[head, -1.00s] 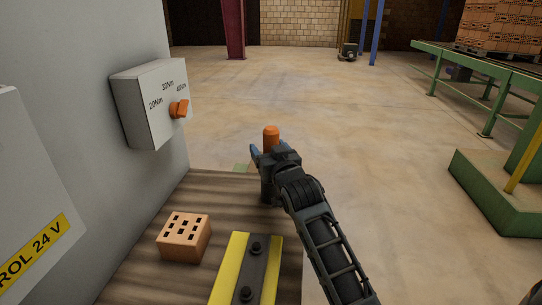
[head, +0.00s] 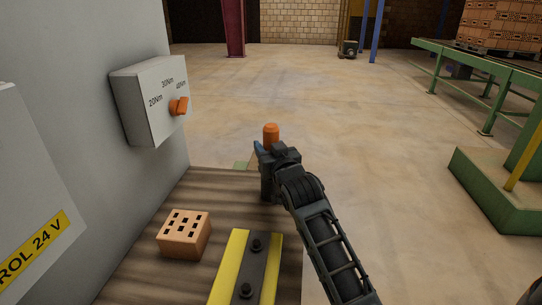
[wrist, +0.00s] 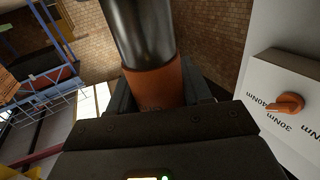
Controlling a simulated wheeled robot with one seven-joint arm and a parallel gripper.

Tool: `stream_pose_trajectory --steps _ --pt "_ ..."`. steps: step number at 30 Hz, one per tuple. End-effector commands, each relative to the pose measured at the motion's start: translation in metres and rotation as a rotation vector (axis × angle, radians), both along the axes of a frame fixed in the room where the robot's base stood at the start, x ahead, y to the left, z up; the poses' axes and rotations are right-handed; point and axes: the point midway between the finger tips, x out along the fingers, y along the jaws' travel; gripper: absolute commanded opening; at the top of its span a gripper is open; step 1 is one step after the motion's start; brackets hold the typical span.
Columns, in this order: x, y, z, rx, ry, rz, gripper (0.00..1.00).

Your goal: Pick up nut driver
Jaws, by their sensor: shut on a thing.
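The nut driver has an orange handle, whose rounded top (head: 271,131) shows above my gripper (head: 262,152) in the head view. In the wrist view its orange part (wrist: 154,86) sits between the jaws of my gripper (wrist: 160,95), with a dark metallic cylinder (wrist: 140,30) joined to it. My gripper is shut on the nut driver near the far edge of the wooden bench (head: 210,185). My gripper hides the driver's lower part in the head view, so I cannot tell whether it touches the bench.
A perforated orange brick (head: 184,236) and a yellow-and-dark bolted fixture (head: 247,268) stand on the bench. A grey torque selector box (head: 150,103) with an orange knob is on the wall at left. Open floor lies beyond; a green conveyor (head: 490,75) stands at right.

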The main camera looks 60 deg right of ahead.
Motion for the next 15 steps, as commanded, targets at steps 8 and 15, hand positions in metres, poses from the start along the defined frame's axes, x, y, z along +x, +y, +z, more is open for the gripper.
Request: stream_pose_trajectory --steps 8,15 --pt "0.000 0.000 0.006 -0.003 -0.004 0.000 0.00" --pt "0.001 0.000 0.044 -0.006 -0.008 0.001 0.00"
